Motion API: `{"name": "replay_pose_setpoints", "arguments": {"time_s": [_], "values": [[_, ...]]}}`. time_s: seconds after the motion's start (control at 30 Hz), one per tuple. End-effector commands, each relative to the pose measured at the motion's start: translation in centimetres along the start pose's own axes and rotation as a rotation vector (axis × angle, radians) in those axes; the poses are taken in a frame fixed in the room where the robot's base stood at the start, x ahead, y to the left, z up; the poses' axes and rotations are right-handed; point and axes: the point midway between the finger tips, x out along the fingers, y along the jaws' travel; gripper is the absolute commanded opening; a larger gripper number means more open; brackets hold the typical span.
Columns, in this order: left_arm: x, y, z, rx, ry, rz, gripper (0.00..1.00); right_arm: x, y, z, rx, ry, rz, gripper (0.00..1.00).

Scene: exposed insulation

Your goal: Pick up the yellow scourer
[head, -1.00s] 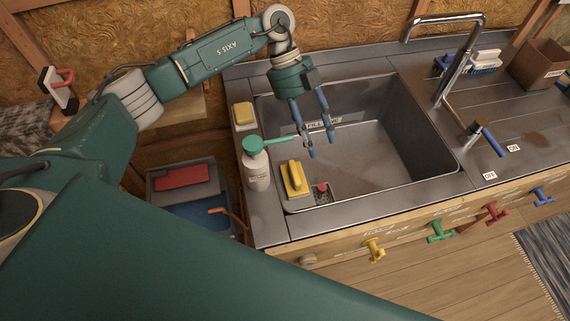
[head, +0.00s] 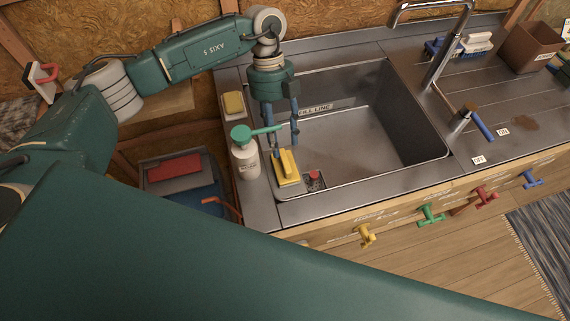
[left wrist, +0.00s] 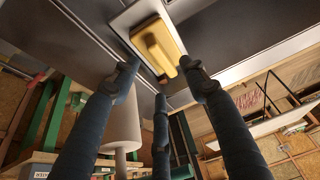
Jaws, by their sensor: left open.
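The yellow scourer (head: 289,175), a block with a raised handle on a pale base, lies in the sink (head: 340,150) at its near left corner. My left gripper (head: 284,148) points down over the sink's left side, its blue fingers spread and empty, just behind and above the scourer. In the left wrist view the scourer (left wrist: 156,42) shows just beyond the open fingertips (left wrist: 160,78), with no clear contact. A second yellow pad (head: 233,103) sits in a dish on the left counter edge. My right gripper is not in view.
A pump bottle (head: 246,160) with a green spout stands on the rim close left of the gripper. A red-capped drain piece (head: 314,178) is right of the scourer. The tap (head: 440,60) is at the back right. The sink's middle is clear.

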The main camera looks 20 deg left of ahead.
Motion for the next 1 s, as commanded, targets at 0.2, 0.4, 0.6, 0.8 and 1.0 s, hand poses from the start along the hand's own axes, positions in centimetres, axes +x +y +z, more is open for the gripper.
{"name": "replay_pose_setpoints", "arguments": {"time_s": [0.2,0.4,0.6,0.8,1.0], "values": [[3.2,0.1,-0.2,-0.001,0.004,0.004,0.45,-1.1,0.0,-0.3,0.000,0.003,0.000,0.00],[5.0,0.0,-0.1,-0.001,0.002,0.001,0.45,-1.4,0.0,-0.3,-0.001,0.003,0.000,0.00],[5.2,0.0,0.0,0.000,0.001,0.001,0.45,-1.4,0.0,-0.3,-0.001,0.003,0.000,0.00],[5.1,0.0,0.0,0.000,0.001,0.001,0.09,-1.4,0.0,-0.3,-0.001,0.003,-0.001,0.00],[5.1,0.0,0.0,0.000,0.001,0.001,0.00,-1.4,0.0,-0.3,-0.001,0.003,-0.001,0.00]]}}
